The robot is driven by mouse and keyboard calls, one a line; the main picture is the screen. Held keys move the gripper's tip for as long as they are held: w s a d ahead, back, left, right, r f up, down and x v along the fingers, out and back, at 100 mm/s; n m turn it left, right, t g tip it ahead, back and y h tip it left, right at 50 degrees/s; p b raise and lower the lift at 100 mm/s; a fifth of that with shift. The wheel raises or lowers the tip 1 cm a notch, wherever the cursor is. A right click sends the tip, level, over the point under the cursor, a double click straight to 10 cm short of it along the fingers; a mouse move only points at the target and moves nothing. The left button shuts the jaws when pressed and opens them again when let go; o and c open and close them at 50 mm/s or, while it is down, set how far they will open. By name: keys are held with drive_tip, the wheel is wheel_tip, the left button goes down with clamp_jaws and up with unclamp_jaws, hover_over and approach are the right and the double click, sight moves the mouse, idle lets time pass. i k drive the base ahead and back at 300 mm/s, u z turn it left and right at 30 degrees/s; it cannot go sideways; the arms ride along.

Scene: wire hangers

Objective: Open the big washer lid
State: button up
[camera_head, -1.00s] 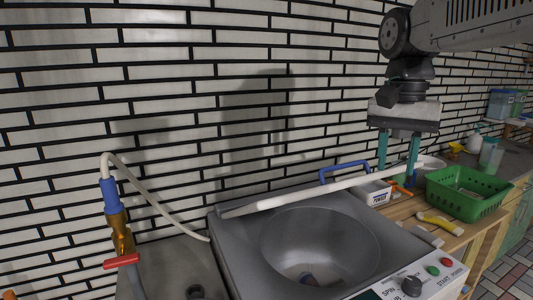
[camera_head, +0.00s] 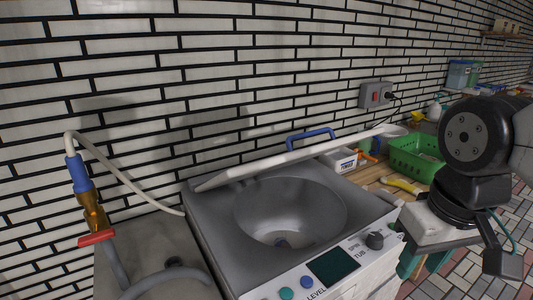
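The big washer (camera_head: 222,222) is a grey top-loader with a round metal tub (camera_head: 290,210). Its lid (camera_head: 290,158) stands raised at the back of the tub and shows nearly edge-on as a slanting white strip. A blue handle (camera_head: 311,134) shows behind the strip. The tub's mouth is uncovered. My gripper (camera_head: 424,262) is at the right, in front of and beside the washer, apart from the lid. Its teal fingers point down with a gap between them and seem empty; their tips are partly hidden.
The control panel (camera_head: 332,265) with a dark knob faces me. A tap with a red lever (camera_head: 97,238) and a white hose stands at the left. A green basket (camera_head: 408,163), a white box (camera_head: 340,160) and a yellow-handled tool (camera_head: 402,185) lie on the wooden counter. A brick wall is behind.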

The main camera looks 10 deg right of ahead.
sight(232, 175)
drive_tip(key=k, duration=1.2)
drive_tip(key=z, duration=0.6)
drive_tip(key=i, duration=1.2)
drive_tip(key=u, duration=0.85)
drive_tip(key=i, duration=0.5)
drive_tip(key=u, duration=0.55)
